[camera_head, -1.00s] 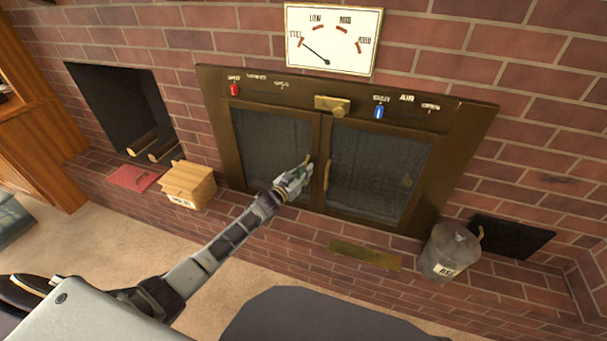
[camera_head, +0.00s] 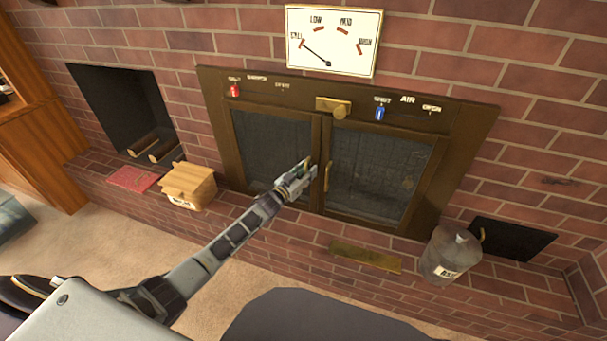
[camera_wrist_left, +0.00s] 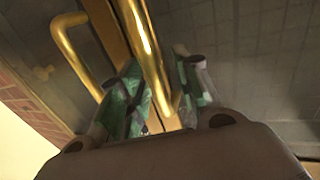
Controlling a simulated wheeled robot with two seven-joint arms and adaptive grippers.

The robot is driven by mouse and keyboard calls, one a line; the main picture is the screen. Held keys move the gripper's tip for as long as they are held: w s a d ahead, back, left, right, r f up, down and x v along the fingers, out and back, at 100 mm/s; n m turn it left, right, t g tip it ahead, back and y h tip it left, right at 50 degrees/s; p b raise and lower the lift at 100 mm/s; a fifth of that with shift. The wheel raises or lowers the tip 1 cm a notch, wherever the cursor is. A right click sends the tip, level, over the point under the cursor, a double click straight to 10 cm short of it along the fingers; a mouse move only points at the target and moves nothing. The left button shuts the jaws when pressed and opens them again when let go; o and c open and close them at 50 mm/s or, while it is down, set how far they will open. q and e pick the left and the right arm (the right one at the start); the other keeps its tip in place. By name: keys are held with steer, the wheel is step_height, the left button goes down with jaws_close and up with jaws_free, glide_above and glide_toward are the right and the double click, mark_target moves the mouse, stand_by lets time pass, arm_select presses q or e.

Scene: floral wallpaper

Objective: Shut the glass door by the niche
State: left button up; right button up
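The left glass door (camera_head: 272,143), on the niche's side, has dark glass in a bronze frame and looks nearly flush with the stove front; a small gap cannot be ruled out. My left gripper (camera_head: 304,168) is at this door's inner edge, by its brass handle. In the left wrist view a brass handle (camera_wrist_left: 146,42) runs between the two green-grey fingers (camera_wrist_left: 160,98), which stand apart on either side of it. A second brass handle (camera_wrist_left: 84,52) is to the left there. My right gripper is not in view.
The right glass door (camera_head: 378,172) has its own handle (camera_head: 327,176). The niche (camera_head: 122,105) with logs is at left. A wooden box (camera_head: 188,185), a red book (camera_head: 133,178) and an ash bucket (camera_head: 450,255) stand on the brick ledge. A brass plate (camera_head: 366,257) lies below the doors.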

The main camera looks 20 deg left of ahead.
arm_select(q)
steer(key=shift+s+a+f, duration=0.1)
steer(key=shift+s, duration=0.05)
steer(key=v, duration=1.1)
steer(key=shift+s, duration=0.25)
stand_by(0.3)
steer(key=shift+a, duration=0.1)
steer(key=shift+s, duration=0.1)
stand_by(0.5)
